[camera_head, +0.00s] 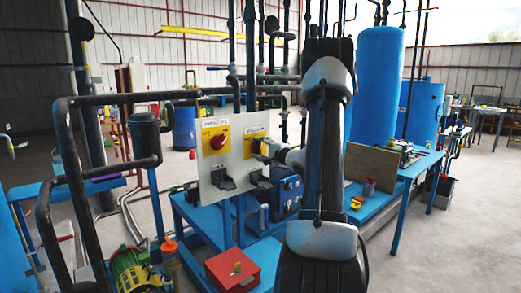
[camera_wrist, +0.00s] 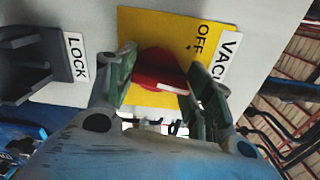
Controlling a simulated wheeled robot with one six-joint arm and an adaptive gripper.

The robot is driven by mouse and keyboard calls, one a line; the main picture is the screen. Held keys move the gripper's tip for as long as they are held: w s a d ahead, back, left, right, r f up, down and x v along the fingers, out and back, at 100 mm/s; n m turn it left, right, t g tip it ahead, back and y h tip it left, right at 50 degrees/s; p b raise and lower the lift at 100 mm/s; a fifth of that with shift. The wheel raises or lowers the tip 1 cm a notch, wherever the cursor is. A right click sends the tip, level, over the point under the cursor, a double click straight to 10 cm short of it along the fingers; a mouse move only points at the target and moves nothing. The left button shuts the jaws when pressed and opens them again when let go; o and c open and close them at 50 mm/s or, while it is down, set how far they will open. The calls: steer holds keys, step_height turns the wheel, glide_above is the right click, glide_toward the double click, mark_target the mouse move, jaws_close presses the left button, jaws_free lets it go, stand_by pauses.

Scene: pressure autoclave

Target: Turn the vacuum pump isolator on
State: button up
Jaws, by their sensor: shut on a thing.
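The vacuum pump isolator is a red rotary knob (camera_wrist: 158,66) on a yellow plate (camera_wrist: 160,25) marked "OFF", beside a label whose visible letters read "VACU". My gripper (camera_wrist: 162,68) has its two green-padded fingers on opposite sides of the knob, shut on it. A white mark shows on the knob near the right finger. In the head view the right yellow plate (camera_head: 250,136) sits on a white panel (camera_head: 215,186), with my gripper (camera_head: 268,149) at it. The knob is mostly hidden there. I cannot tell its exact turn angle.
A second red knob (camera_head: 218,142) on a yellow plate is to the left on the same panel. Dark lock fittings (camera_head: 222,178) sit below. Black pipes (camera_head: 80,150) stand left; a blue tank (camera_head: 376,85) stands right.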

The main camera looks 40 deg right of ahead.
steer(key=m, duration=0.3)
steer(key=shift+d+m, duration=0.1)
steer(key=shift+m, duration=0.3)
steer(key=shift+f+m, duration=0.1)
steer(key=shift+m, duration=1.7)
steer(key=o, duration=1)
steer(key=s, duration=1.2)
steer(key=shift+d, duration=0.25)
